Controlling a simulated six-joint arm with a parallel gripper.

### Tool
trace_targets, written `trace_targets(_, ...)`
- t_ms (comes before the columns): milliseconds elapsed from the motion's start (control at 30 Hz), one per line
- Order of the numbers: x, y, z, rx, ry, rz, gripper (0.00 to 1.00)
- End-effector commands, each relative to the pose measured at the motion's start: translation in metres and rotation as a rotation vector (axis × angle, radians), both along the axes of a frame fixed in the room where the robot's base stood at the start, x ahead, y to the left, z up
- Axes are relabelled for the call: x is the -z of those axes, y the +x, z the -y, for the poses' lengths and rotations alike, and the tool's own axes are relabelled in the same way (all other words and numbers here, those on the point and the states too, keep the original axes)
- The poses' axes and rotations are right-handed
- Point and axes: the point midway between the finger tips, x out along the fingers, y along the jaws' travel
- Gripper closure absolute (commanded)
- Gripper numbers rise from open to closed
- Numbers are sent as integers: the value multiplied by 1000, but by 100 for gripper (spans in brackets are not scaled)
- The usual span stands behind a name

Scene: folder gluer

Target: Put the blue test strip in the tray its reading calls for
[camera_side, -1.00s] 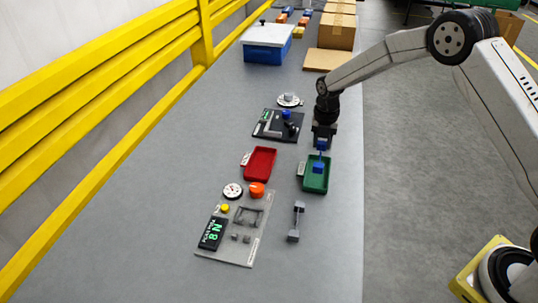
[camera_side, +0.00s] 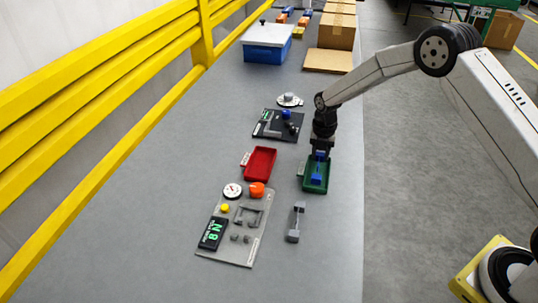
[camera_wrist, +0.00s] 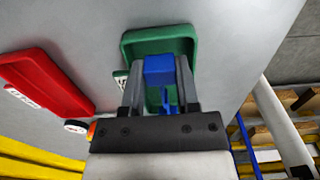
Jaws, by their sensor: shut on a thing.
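My gripper (camera_side: 319,154) is shut on the blue test strip (camera_side: 317,179) and holds it down at the green tray (camera_side: 306,186). In the wrist view the blue strip (camera_wrist: 158,70) sits between the two grey fingers, over the floor of the green tray (camera_wrist: 130,43). I cannot tell whether the strip touches the tray floor. The red tray (camera_side: 261,163) lies to the left, empty, and also shows in the wrist view (camera_wrist: 45,85). The tester panel (camera_side: 232,252) in front has a dark display (camera_side: 212,233) with green characters that look like "8 N".
A grey dumbbell-shaped part (camera_side: 297,222) lies in front of the green tray. A black board (camera_side: 272,132) with small parts stands behind the red tray. A blue box (camera_side: 266,50) and cardboard boxes (camera_side: 335,30) stand at the back. A yellow rail runs along the left.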

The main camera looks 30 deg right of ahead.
Motion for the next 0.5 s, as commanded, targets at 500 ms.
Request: trace_targets(500,17,0,0,0,1,0,100)
